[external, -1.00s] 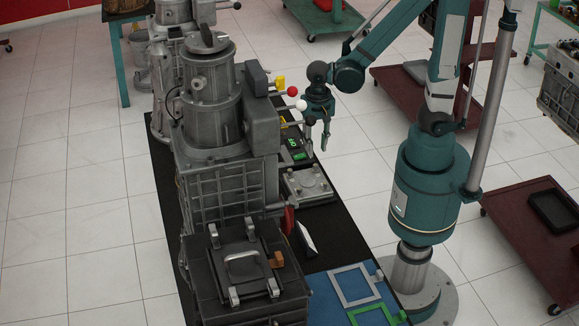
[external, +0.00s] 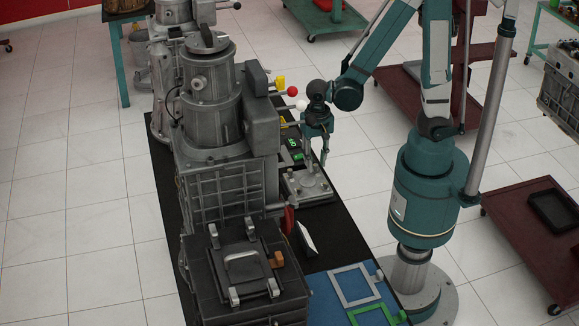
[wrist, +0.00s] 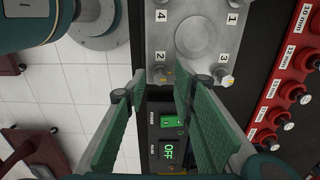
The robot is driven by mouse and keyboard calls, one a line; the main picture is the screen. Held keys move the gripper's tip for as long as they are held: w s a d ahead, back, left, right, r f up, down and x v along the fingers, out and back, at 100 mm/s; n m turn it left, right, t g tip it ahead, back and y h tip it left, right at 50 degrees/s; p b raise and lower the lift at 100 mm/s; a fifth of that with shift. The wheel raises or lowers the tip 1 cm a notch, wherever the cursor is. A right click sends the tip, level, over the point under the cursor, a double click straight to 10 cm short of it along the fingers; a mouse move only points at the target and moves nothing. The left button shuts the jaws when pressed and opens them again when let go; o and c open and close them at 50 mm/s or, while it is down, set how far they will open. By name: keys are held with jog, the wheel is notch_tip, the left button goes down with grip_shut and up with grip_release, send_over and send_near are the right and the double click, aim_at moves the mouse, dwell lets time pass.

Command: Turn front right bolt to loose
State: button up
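The metal bolt plate (external: 296,192) lies on the black bench mat. In the wrist view the plate (wrist: 200,62) shows a round centre disc and corner labels 1 to 4. A bolt (wrist: 158,75) stands near label 2 and another bolt (wrist: 227,80) near label 3. I cannot tell which corner is the front right. My gripper (external: 315,170) points down over the plate. In the wrist view my gripper (wrist: 158,73) is open, with its green-padded fingers apart. The bolt by label 2 appears between the fingertips; contact cannot be told. The right finger lies between the two bolts.
A switch panel reading OFF (wrist: 168,152) sits beside the plate. A row of red size-marked tools (wrist: 283,91) stands to the right in the wrist view.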

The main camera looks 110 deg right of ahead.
jog(key=shift+f, duration=0.25)
jog(key=shift+c, duration=0.7)
grip_shut()
